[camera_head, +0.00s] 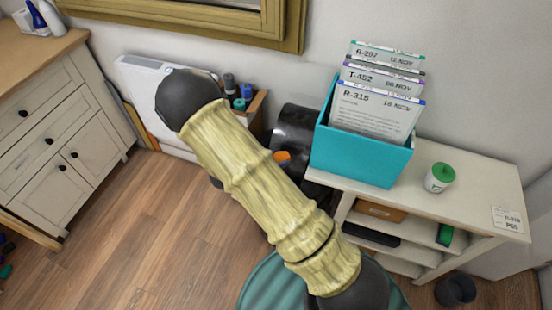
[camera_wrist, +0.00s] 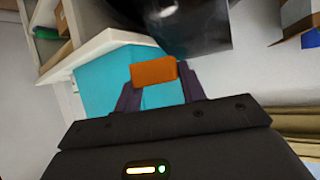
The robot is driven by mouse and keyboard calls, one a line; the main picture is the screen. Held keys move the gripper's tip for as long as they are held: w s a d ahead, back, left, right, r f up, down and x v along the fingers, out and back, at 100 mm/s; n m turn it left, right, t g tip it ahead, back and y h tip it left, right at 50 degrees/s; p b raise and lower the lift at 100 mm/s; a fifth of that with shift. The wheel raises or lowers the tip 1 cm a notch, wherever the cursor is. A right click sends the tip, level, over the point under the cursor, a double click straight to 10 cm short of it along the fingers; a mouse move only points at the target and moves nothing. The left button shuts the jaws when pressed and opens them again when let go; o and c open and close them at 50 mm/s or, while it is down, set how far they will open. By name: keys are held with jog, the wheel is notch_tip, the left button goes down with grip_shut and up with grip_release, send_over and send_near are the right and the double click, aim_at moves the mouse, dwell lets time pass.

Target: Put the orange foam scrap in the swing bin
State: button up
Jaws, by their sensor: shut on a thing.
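The orange foam scrap (camera_wrist: 154,72) is a small block between the two dark fingertips of my gripper (camera_wrist: 155,84) in the wrist view. My gripper is shut on it and holds it in the air. In the head view a bit of the orange scrap (camera_head: 282,157) shows beside my arm's pale sleeve, which hides most of my gripper. A glossy black cylinder (camera_head: 296,125), which looks like the swing bin, stands behind the scrap, left of the white shelf. Its dark side (camera_wrist: 190,30) fills the top of the wrist view, beyond the scrap. Its opening is not clear.
A teal box (camera_head: 360,158) of labelled cards stands on the white shelf unit (camera_head: 480,195), close to the scrap's right. A green-lidded jar (camera_head: 440,178) stands beside it. A wooden crate (camera_head: 258,105) is left of the cylinder. A dark bucket (camera_head: 455,291) stands at lower right.

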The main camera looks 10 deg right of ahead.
notch_tip(320, 180, down, 19)
jog(key=b, duration=1.4)
jog(key=shift+r, duration=0.2)
jog(key=o, duration=1)
jog(key=shift+o, duration=0.2)
jog(key=p+v, duration=0.2)
jog(key=v, duration=1.5)
jog(key=shift+a, duration=0.2)
